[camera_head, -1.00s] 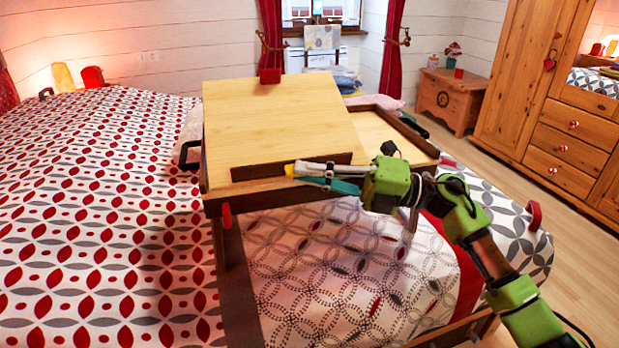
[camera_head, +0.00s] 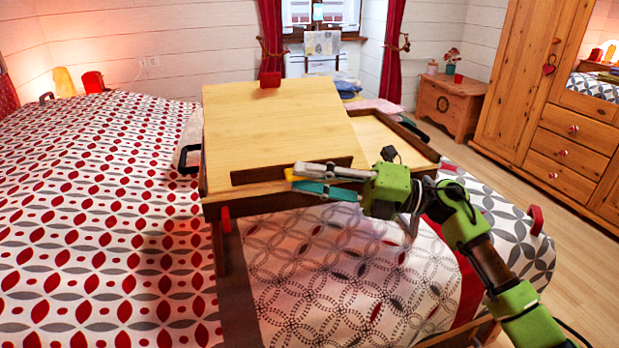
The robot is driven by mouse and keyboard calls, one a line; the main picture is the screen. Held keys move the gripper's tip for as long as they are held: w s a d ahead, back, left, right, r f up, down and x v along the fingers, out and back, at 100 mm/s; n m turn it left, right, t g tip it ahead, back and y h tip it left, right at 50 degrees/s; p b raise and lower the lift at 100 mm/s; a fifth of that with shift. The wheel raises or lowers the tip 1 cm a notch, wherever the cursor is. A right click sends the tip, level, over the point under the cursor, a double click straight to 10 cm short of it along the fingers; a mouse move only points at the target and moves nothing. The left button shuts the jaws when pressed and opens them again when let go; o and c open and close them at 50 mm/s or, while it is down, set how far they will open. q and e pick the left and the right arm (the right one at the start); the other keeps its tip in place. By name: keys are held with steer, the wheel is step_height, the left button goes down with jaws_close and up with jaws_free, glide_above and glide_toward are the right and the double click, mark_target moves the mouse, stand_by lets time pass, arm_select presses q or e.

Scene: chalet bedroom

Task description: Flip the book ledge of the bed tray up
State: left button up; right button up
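The bed tray (camera_head: 262,207) stands over the bed, with a light wooden panel on its left part and a lower, dark-rimmed section on its right. The book ledge (camera_head: 262,173) is a dark strip along the near edge of the panel. My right gripper (camera_head: 290,178) reaches in from the right, its fingertips at the front of the ledge's right half. My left gripper is not in view.
The bed (camera_head: 100,220) with patterned covers fills the left and middle.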

steer(key=s+d+f, duration=0.1)
steer(key=d, duration=1)
steer(key=shift+s+d+f, duration=0.2)
steer(key=shift+d+f, duration=0.1)
steer(key=shift+d, duration=0.1)
